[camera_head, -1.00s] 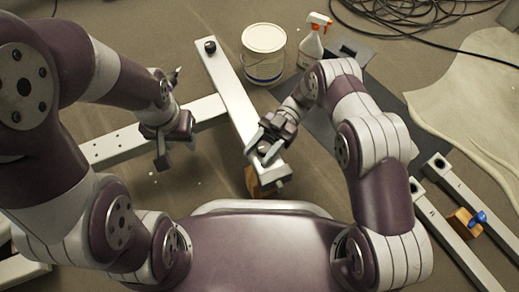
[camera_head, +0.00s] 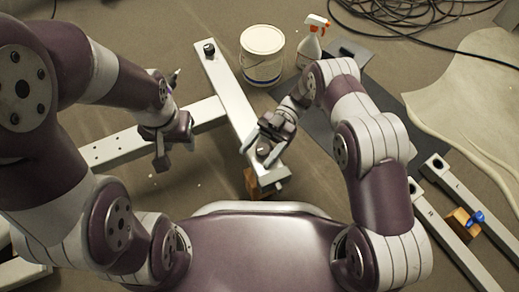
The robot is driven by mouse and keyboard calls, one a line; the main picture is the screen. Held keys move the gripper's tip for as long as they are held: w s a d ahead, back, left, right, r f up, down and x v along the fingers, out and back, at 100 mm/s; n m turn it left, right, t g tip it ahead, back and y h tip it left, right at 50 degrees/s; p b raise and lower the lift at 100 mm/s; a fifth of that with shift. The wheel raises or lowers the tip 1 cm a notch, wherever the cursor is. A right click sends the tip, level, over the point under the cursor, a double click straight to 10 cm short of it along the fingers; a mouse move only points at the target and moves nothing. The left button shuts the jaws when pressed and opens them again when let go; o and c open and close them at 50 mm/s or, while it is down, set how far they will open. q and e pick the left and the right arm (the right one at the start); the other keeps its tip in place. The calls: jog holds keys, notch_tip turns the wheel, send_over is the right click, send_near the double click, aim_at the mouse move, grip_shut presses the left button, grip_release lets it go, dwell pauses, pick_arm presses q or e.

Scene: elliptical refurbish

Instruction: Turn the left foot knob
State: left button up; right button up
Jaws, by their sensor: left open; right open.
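A white metal T-shaped frame (camera_head: 232,100) lies on the floor. A dark foot knob (camera_head: 209,48) stands at its far end. Another dark round knob (camera_head: 263,152) sits at its near end, partly hidden by my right gripper. My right gripper (camera_head: 259,155) is open above the near end, with its fingers on either side of that knob; I cannot tell whether they touch it.
A wooden block (camera_head: 252,184) is under the frame's near end. A white bucket (camera_head: 263,56) and a spray bottle (camera_head: 311,44) stand right of the far end. Two white rails (camera_head: 448,235) lie at right. Black cable (camera_head: 400,14) is coiled at the back.

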aim_at(263, 155)
jog(key=r+p, duration=0.2)
jog(key=r, duration=0.1)
jog(key=d+r+p, duration=0.1)
jog(key=r, duration=0.1)
jog(key=shift+s, duration=0.25)
jog(key=s+d+r+p, duration=0.5)
jog(key=d+p, duration=0.1)
jog(key=d, duration=0.3)
jog(key=shift+s, duration=0.15)
